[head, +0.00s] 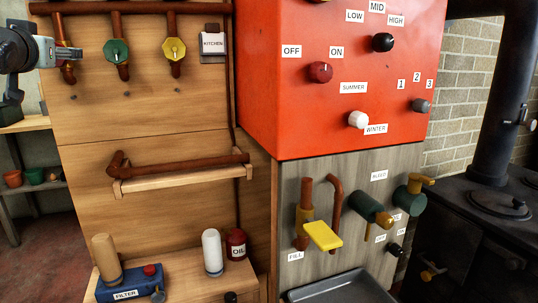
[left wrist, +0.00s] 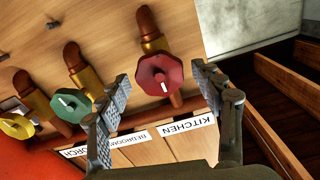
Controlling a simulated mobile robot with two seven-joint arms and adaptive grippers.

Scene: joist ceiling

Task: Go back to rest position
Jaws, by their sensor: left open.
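My left gripper (left wrist: 160,80) is open, with one finger on each side of a red valve knob (left wrist: 160,76) in the left wrist view. I cannot tell whether the fingers touch the knob. In the head view the left gripper (head: 22,52) is at the upper left edge, partly cut off, in front of the wooden panel's left side, and the red knob is not visible there. My right gripper is not in view.
Green (head: 117,52) and yellow (head: 174,50) valve knobs hang right of the left gripper on the wooden panel (head: 150,110). A red control box (head: 345,90) stands further right. A wooden ledge (head: 185,178) holds a brown pipe. A black stove (head: 490,215) is at far right.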

